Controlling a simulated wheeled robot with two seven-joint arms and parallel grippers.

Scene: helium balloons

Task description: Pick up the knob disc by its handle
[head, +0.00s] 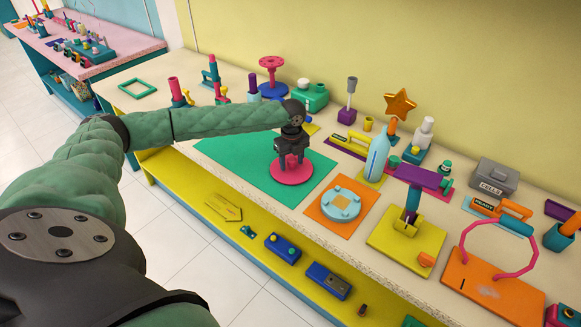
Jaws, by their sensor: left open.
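A round magenta disc (291,176), which looks like the knob disc, lies flat on a green mat (235,157) on the long workbench. My left arm reaches in from the left. My left gripper (291,162) points straight down over the middle of the disc, with its open fingers just above or at the disc's surface. The disc's handle is hidden by the fingers, so I cannot tell whether they touch it. My right gripper is not in view.
An orange mat with a light blue ring (341,204) lies to the right of the disc. Beyond it are a yellow base (405,240) with a purple-topped post and a pink hoop (498,250). Bottles, a gold star (400,103) and stands line the wall side. A yellow shelf runs below.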

